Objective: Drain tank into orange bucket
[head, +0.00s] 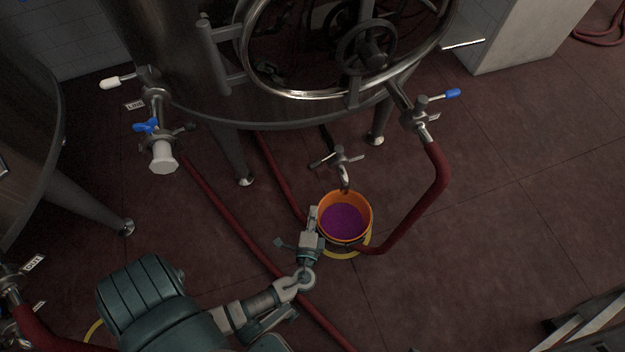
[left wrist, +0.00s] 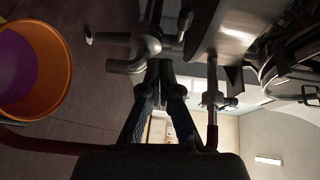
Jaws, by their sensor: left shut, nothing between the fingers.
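The orange bucket (head: 368,212) stands on the floor under the tank, with purple liquid (head: 343,222) in it. It also shows at the left edge of the left wrist view (left wrist: 66,75). The steel tank (head: 200,85) fills the top of the head view. Its bottom drain tap (head: 340,160) has a small handle and a curved spout above the bucket; I cannot make out a stream. My left gripper (head: 313,212) is shut and empty beside the bucket's left side. In the left wrist view the fingers (left wrist: 160,68) point toward the tap (left wrist: 146,45). My right gripper is out of view.
A red hose (head: 436,195) runs from the blue-handled valve (head: 422,112) at right down beside the bucket. More red hoses (head: 225,215) cross the floor. A yellow ring (head: 367,243) marks the floor under the bucket. Another tank (head: 25,140) stands left.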

